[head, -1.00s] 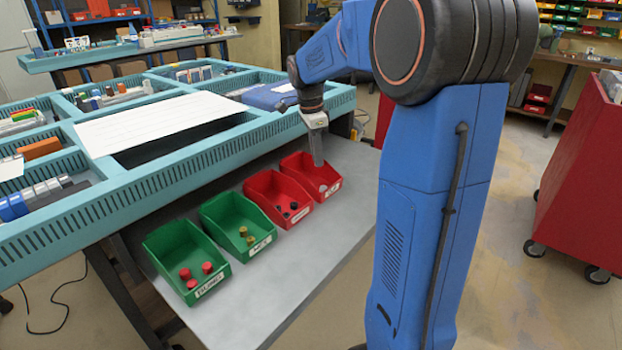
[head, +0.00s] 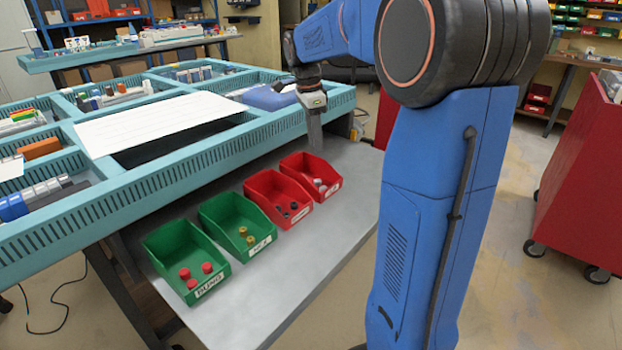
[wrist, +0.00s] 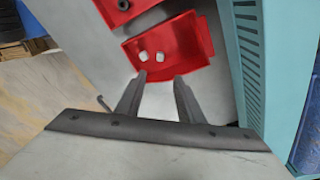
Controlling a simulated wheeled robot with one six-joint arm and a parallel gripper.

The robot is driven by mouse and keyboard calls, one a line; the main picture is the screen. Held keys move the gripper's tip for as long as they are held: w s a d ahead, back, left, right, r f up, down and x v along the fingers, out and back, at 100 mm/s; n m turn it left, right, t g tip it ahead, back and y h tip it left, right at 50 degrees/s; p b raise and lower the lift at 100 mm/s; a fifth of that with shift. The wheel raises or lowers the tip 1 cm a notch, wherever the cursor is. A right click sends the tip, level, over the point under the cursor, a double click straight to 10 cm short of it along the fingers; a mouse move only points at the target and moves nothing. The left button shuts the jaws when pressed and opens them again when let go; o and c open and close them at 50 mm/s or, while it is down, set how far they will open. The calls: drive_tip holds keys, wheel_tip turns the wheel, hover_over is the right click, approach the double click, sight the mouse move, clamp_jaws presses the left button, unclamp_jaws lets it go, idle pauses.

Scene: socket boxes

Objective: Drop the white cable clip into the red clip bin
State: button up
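The red clip bin (head: 298,163) is the rightmost of the bins in the head view. In the wrist view the red clip bin (wrist: 190,42) is just beyond my fingertips. Two small white pieces lie on its floor in the wrist view, one white clip (wrist: 143,56) and another white clip (wrist: 160,56). White clips (head: 320,185) also show inside the bin in the head view. I cannot tell the two pieces apart. My gripper (wrist: 160,80) is open, with nothing between its fingers. In the head view my gripper (head: 315,145) is above and behind the bin's back edge.
A second red bin (head: 265,183) with dark pieces stands left of the clip bin. Two green bins (head: 225,208) hold yellowish and red pieces. The teal bench rim (head: 190,152) runs close behind. The grey shelf (head: 335,220) is bare in front of the bins.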

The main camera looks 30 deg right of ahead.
wheel_tip(320, 180, up, 12)
drive_tip(key=a, duration=0.1)
drive_tip(key=shift+w+a+f, duration=0.15)
drive_tip(key=shift+a, duration=0.05)
idle(0.4)
drive_tip(key=s+a+f+n+t, duration=0.1)
drive_tip(key=s+a+f+n, duration=0.3)
drive_tip(key=s, duration=0.6)
drive_tip(key=s+a+f+n+t+y, duration=0.1)
drive_tip(key=s+a+f+n+t, duration=0.1)
drive_tip(key=s+a+f+n, duration=0.3)
drive_tip(key=s+a+f+n+t, duration=0.2)
drive_tip(key=s+a+f+n, duration=0.2)
drive_tip(key=s+f+n, duration=0.7)
drive_tip(key=shift+s+a+n, duration=0.2)
drive_tip(key=shift+s+n, duration=0.2)
drive_tip(key=shift+s, duration=2)
